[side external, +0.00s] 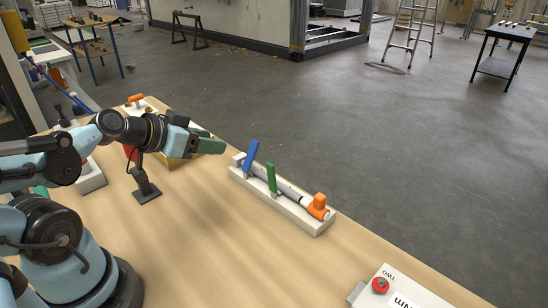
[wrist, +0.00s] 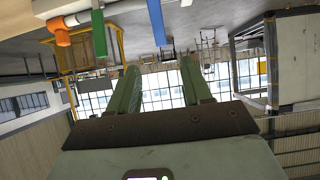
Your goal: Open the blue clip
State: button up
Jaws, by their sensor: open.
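The blue clip (side external: 250,156) stands tilted up at the far left end of a white base (side external: 290,211) on the wooden table. A green clip (side external: 271,179) stands beside it, and an orange fitting (side external: 317,206) sits at the base's right end. My gripper (side external: 216,146) is level, left of the blue clip and apart from it. In the wrist view my gripper (wrist: 160,80) is open and empty between its two green fingers. The blue clip (wrist: 156,20) shows at the top of that view, with the green clip (wrist: 98,33) to its left.
A white box with a red button (side external: 380,285) lies at the table's front right. A small black stand (side external: 146,188) is on the table below my wrist. More white and orange fittings (side external: 136,99) stand behind my arm. The table middle is clear.

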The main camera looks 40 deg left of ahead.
dwell(0.4)
notch_tip(320, 180, up, 3)
jog(key=g, duration=1.2)
send_over(255, 142)
notch_tip(255, 142, down, 12)
jog(key=shift+c, duration=0.2)
grip_shut()
